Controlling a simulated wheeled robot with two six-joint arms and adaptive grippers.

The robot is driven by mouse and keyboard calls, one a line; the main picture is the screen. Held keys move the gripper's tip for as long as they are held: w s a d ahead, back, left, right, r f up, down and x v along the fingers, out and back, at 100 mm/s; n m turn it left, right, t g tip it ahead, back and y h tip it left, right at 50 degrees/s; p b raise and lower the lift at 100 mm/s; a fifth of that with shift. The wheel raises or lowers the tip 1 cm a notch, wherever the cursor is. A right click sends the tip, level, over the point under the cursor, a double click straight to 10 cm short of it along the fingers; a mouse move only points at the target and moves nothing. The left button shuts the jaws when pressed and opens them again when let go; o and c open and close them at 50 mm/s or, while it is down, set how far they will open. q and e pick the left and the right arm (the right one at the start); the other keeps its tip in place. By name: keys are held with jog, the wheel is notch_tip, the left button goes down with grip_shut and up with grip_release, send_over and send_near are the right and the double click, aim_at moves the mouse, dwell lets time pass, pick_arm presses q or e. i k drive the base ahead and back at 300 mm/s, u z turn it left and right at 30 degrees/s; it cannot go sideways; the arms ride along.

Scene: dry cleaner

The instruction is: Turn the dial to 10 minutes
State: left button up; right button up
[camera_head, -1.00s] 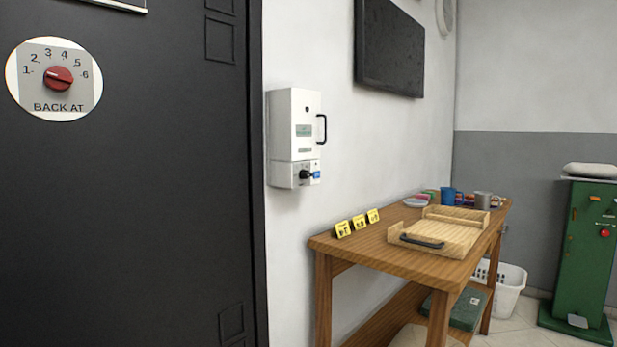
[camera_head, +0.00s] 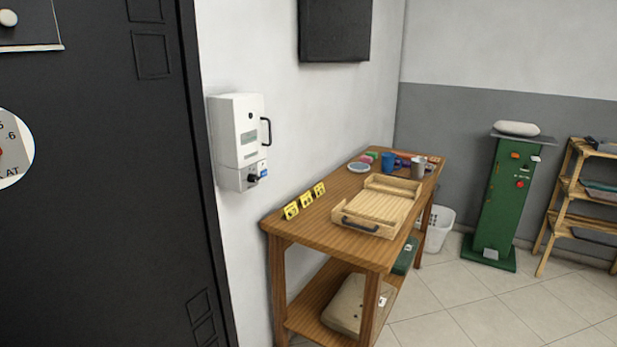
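A white wall box (camera_head: 238,135) hangs on the wall beside the dark door. The minute markings are too small to read. A round "BACK AT" sign with a red dial (camera_head: 5,153) is cut off at the left edge on the door; only the number 6 reads clearly. Neither of my grippers is in view.
A wooden table (camera_head: 268,222) stands against the wall, holding a wooden tray (camera_head: 352,230), yellow number cards (camera_head: 305,201) and cups. A green machine (camera_head: 503,205) and a wooden shelf (camera_head: 565,200) stand farther back right. The tiled floor (camera_head: 480,310) in front is clear.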

aim_at(253, 179)
jog(key=z, duration=1.55)
jog(key=i, duration=2.95)
jog(key=u, duration=2.9)
jog(key=i, duration=0.5)
jog(key=z, duration=0.05)
